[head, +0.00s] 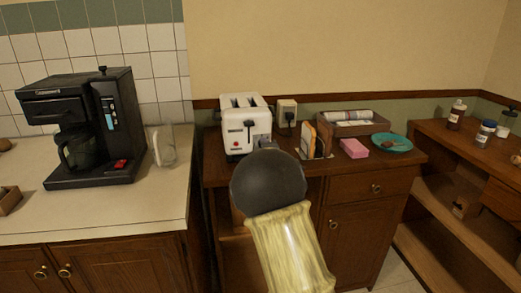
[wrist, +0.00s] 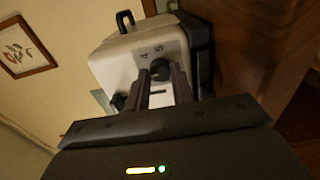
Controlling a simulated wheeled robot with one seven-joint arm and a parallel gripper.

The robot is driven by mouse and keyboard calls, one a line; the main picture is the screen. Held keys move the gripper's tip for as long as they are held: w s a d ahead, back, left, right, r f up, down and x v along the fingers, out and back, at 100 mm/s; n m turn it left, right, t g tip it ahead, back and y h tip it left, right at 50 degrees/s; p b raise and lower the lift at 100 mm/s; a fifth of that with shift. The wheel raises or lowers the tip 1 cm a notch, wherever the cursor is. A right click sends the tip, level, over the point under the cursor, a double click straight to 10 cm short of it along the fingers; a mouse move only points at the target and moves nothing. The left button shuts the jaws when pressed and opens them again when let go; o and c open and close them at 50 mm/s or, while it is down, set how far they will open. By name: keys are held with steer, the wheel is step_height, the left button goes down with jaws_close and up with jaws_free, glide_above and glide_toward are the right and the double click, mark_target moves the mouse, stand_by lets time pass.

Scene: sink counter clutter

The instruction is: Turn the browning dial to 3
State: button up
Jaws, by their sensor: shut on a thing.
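The white toaster (head: 238,132) stands on the wooden cabinet in the head view, with two slots on top and a red mark on its front. In the wrist view the toaster (wrist: 120,58) fills the upper middle. Its dark round browning dial (wrist: 160,67) has the numbers 4 and 5 printed beside it; the other numbers and the pointer cannot be made out. My gripper (wrist: 164,76) is shut on the dial, one finger on each side. In the head view my own arm hides the gripper and dial.
A wall outlet (head: 287,112), a rack with slices (head: 318,138), a pink block (head: 354,148) and a teal plate (head: 402,142) are right of the toaster. A black coffee maker (head: 95,125) and a clear container (head: 162,145) stand on the left counter.

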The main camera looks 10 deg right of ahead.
steer(key=o, duration=1)
steer(key=shift+w, duration=0.1)
steer(key=s, duration=1.7)
steer(key=shift+s, duration=0.3)
steer(key=shift+f, duration=0.1)
